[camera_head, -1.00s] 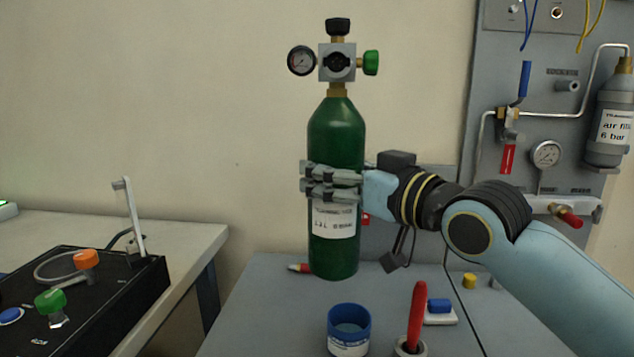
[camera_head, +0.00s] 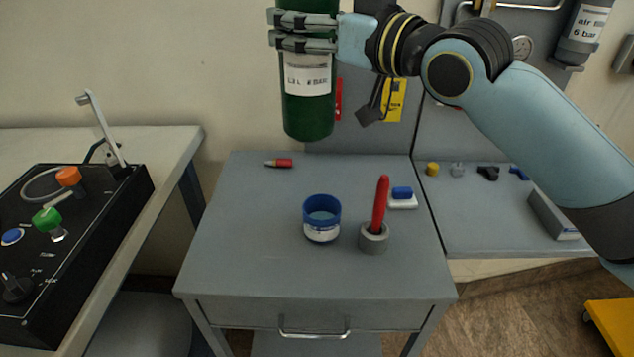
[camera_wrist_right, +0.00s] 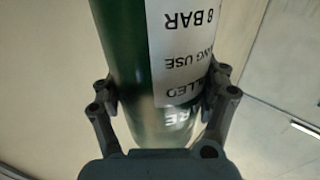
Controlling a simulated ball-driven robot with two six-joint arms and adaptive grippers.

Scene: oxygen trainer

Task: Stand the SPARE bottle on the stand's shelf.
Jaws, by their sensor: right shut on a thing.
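The SPARE bottle (camera_head: 308,112) is a dark green cylinder with a white label, upright in the head view, its top cut off by the frame. My right gripper (camera_head: 303,31) is shut around its body from the right and holds it in the air, its base above the back edge of the grey table. In the right wrist view the bottle (camera_wrist_right: 128,60) sits between both fingers (camera_wrist_right: 160,100), and the upside-down label partly reads "ARE". A grey lower surface (camera_head: 310,346) shows below the table's drawer; I cannot tell whether it is the stand's shelf. My left gripper is out of view.
The grey table (camera_head: 240,265) bears a blue-rimmed tub (camera_head: 322,220), a red marker in a grey holder (camera_head: 374,238), a blue-and-white block (camera_head: 402,198) and a small red-tipped piece (camera_head: 279,163). A black control box (camera_head: 100,215) stands at left. The table's front left is clear.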

